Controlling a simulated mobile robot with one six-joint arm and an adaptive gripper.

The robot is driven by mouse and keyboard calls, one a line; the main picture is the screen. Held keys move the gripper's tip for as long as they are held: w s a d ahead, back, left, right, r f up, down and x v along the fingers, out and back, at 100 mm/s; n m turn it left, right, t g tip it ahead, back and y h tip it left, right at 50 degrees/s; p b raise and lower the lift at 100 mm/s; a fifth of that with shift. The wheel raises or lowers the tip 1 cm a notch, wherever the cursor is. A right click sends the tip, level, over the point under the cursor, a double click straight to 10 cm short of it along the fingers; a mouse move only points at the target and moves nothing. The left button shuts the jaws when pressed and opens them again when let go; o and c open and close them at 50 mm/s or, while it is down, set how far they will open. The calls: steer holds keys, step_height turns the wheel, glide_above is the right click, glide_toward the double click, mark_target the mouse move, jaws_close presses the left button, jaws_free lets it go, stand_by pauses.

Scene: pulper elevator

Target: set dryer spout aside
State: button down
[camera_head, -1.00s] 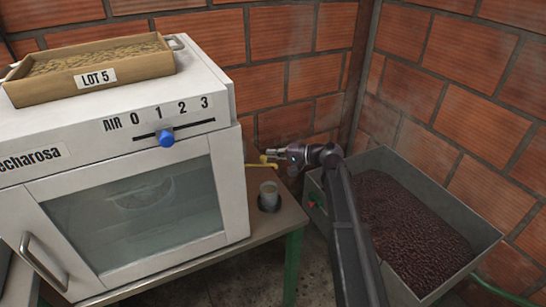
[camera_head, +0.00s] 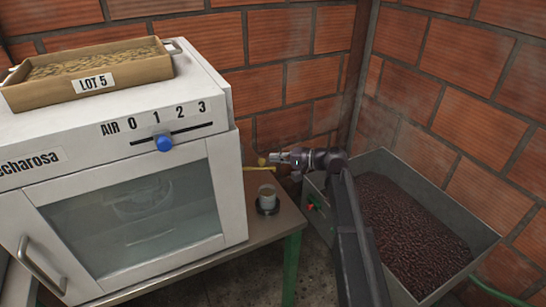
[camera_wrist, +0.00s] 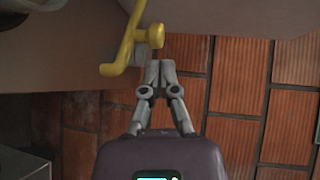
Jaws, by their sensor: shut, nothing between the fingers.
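A yellow spout (camera_head: 258,168) sticks out from the right side of the white dryer (camera_head: 130,200), above a small cup (camera_head: 267,198). A round yellow knob shows at its upper end. In the wrist view the yellow spout (camera_wrist: 122,45) has a long bar and a short rounded stub. My gripper (camera_head: 272,157) is right beside the spout, to its right. In the wrist view my gripper (camera_wrist: 160,68) is shut with its fingertips together and empty. The tips are just below the yellow stub; whether they touch it I cannot tell.
A metal hopper (camera_head: 480,220) of dark red coffee cherries stands at the right, under my arm. A wooden tray (camera_head: 140,75) marked LOT 5 sits on the dryer. The brick wall (camera_head: 290,80) is close behind the gripper. The bench (camera_head: 285,222) has little free room.

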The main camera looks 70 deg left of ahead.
mark_target(263, 163)
steer(key=w+d+r+p, duration=0.2)
steer(key=w+d, duration=0.5)
steer(key=d, duration=0.2)
steer(key=shift+w+d, duration=0.15)
steer(key=shift+d, duration=0.05)
steer(key=shift+r, duration=0.1)
steer(key=s+d+m+t+y, duration=0.5)
steer(key=s+d+m+t, duration=0.1)
steer(key=m+t, duration=0.1)
steer(key=shift+t+y, duration=0.3)
steer(key=shift+y, duration=0.1)
steer(key=shift+a, duration=0.1)
stand_by(0.3)
steer(key=b+x, duration=0.2)
steer(key=x, duration=1.2)
steer(key=shift+s+a, duration=0.15)
steer(key=shift+a, duration=0.05)
stand_by(0.4)
